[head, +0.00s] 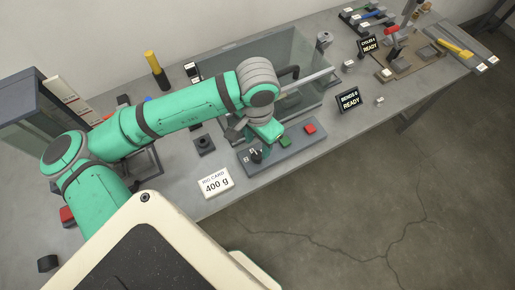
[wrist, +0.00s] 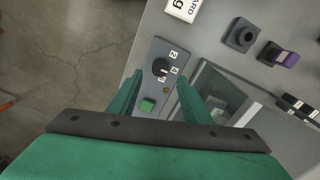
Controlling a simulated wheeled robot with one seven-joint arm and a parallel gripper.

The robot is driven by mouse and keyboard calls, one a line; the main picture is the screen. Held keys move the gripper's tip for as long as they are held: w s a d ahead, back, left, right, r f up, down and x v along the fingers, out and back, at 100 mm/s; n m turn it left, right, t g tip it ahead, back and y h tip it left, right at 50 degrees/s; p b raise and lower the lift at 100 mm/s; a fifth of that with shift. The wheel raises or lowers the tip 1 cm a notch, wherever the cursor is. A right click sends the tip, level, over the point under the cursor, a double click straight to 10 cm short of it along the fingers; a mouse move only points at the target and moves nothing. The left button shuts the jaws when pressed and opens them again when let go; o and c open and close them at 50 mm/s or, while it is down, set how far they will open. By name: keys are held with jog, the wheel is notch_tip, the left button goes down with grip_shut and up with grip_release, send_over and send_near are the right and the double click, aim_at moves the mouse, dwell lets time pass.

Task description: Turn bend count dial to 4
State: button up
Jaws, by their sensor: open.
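The bend count dial (head: 257,156) is a small black knob on a grey control panel (head: 272,163), near the panel's left end in the head view. In the wrist view the dial (wrist: 160,67) has small white number labels beside it; its exact setting is too small to tell. My gripper (head: 266,136) is over the panel, just behind the dial. In the wrist view my gripper (wrist: 160,80) is open and empty, its green fingers on either side of the dial's line, apart from the knob. A display (head: 349,100) reads "BENDS", with a figure like 0, and "READY".
A green button (head: 285,142) and a red button (head: 310,129) share the panel. A clear-walled enclosure (head: 305,62) stands behind. A "RIG CARD 400 g" sign (head: 216,184) is in front left, and a black square-based piece (head: 204,144) sits left. Tools lie at far right.

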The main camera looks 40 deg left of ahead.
aim_at(257, 155)
jog(key=shift+r, duration=2.1)
